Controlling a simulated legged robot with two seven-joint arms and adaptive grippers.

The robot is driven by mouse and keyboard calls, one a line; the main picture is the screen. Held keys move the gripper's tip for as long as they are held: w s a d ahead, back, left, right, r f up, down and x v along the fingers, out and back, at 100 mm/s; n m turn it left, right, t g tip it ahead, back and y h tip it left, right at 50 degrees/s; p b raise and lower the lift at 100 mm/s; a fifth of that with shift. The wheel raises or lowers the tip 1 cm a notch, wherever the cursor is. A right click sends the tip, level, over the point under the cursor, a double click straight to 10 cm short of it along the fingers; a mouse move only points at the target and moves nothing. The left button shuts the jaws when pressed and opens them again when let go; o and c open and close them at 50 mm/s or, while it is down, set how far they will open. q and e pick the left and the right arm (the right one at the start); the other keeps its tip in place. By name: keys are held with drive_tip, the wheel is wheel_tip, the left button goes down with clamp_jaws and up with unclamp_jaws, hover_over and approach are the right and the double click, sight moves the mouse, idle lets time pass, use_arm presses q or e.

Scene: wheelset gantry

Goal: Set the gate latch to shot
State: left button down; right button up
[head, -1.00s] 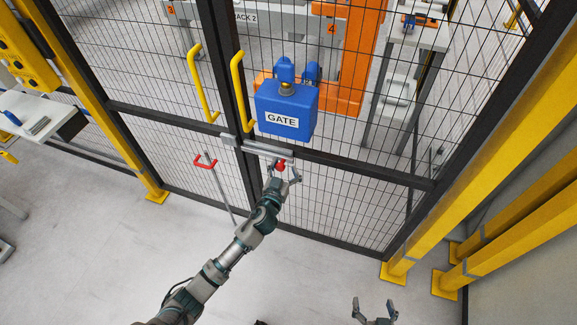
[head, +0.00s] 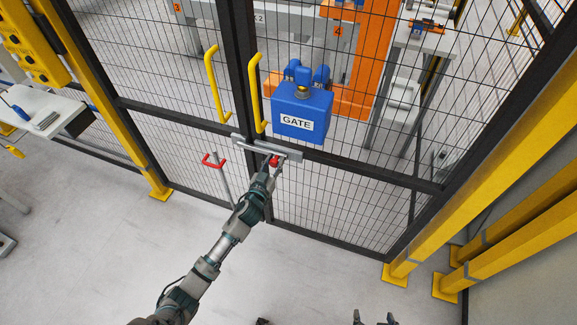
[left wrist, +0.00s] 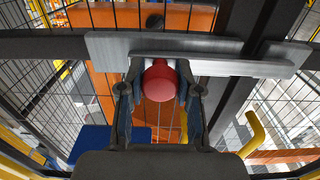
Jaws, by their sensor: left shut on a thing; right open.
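The gate latch is a grey sliding bar (head: 250,146) on the gate's dark crossrail, with a red knob (head: 274,161) near its right end. In the head view the bar reaches left across the dark upright posts. My left gripper (head: 271,166) is shut on the red knob. In the left wrist view the knob (left wrist: 160,80) sits between the two fingers, and the bar (left wrist: 235,68) runs behind it and across a dark post. My right gripper (head: 373,318) is open and empty at the bottom edge of the head view, partly cut off.
A blue box labelled GATE (head: 302,112) is mounted just above the latch. Yellow handles (head: 257,92) stand to its left. A red-handled rod (head: 215,160) hangs left of my left forearm. Yellow posts (head: 490,170) stand at right; the floor in front is clear.

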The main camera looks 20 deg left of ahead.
use_arm(q)
drive_tip(key=shift+w+a+r, duration=0.1)
drive_tip(key=shift+a, duration=0.45)
drive_tip(key=c, duration=0.8)
unclamp_jaws()
drive_tip(key=shift+d, duration=0.45)
drive_tip(key=shift+a, duration=0.35)
drive_tip(key=shift+s+a, duration=0.1)
drive_tip(key=shift+s, duration=0.1)
drive_tip(key=shift+s+f, duration=0.2)
drive_tip(key=shift+s, duration=0.1)
drive_tip(key=s, duration=1.1)
drive_tip(key=shift+a, duration=0.25)
use_arm(e)
drive_tip(key=shift+s+a+f, duration=0.1)
drive_tip(key=shift+a, duration=0.05)
